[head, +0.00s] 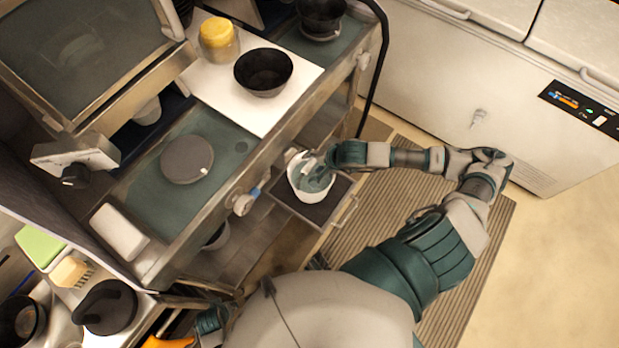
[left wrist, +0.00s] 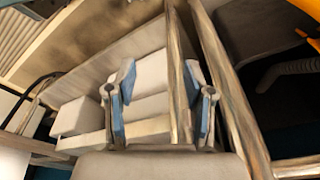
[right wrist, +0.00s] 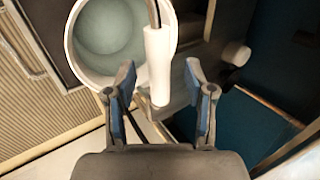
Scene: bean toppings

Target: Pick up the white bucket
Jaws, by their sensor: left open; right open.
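The white bucket (head: 307,194) stands in an open drawer under the counter in the head view. The right wrist view shows its round rim and pale inside (right wrist: 105,42) at the upper left. A white handle grip (right wrist: 158,65) on a thin wire crosses in front of the rim. My right gripper (head: 318,174) is at the bucket, covering part of its opening. Its open fingers (right wrist: 160,82) lie on either side of the handle grip in the picture; contact cannot be told. My left gripper (left wrist: 160,80) is open and empty, low at the left of my body.
The drawer (head: 325,205) is pulled out beside the striped mat (head: 400,200). Above it, the counter holds a black bowl (head: 263,70), a yellow-lidded jar (head: 218,38) and a round grey lid (head: 187,159). A white chest freezer (head: 450,80) stands behind.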

